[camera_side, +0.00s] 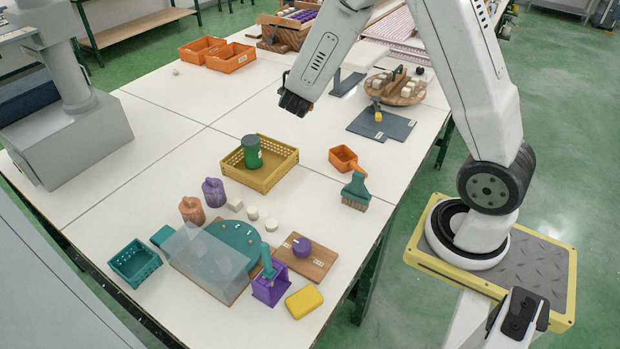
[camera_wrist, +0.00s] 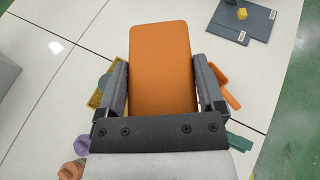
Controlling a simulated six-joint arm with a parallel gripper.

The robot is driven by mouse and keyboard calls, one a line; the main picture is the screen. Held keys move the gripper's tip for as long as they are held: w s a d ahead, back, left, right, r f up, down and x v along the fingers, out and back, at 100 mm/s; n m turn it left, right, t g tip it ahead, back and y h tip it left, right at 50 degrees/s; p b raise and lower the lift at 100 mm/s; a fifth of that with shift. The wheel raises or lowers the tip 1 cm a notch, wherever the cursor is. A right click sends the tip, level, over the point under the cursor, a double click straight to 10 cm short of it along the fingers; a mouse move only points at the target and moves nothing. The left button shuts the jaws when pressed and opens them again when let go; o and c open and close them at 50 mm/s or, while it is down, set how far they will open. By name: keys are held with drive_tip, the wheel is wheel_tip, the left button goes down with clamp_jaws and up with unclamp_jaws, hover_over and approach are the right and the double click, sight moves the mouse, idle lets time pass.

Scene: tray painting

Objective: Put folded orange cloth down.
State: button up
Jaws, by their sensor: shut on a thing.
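The folded orange cloth (camera_wrist: 161,45) is a smooth rounded rectangle filling the middle of the wrist view. My gripper (camera_wrist: 161,85) has a dark finger on each side of it and is shut on it. In the side view my gripper (camera_side: 294,103) hangs over the table beyond the yellow basket.
White table (camera_side: 170,105) has free room left of and below my gripper. Nearby are a yellow basket (camera_side: 283,170) with a green can (camera_side: 251,152), an orange scoop (camera_side: 344,158), a teal brush (camera_side: 355,190) and dark mats (camera_side: 395,128). Orange bins (camera_side: 230,58) stand far back.

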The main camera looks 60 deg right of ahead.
drive_tip(key=s+d+f+m+g+h, duration=0.1)
drive_tip(key=s+d+f+m+g, duration=0.45)
drive_tip(key=s+d, duration=0.25)
drive_tip(key=s+d+f+m+g, duration=0.5)
drive_tip(key=s+d+f+g, duration=0.1)
drive_tip(key=s+d+g, duration=0.15)
drive_tip(key=w+d+f, duration=0.9)
drive_tip(key=w, duration=0.1)
drive_tip(key=shift+w+d+t, duration=0.3)
drive_tip(key=shift+w, duration=0.05)
drive_tip(key=shift+f, duration=0.1)
drive_tip(key=shift+w+d+f, duration=0.1)
drive_tip(key=shift+w+f, duration=0.05)
drive_tip(key=shift+f, duration=1.55)
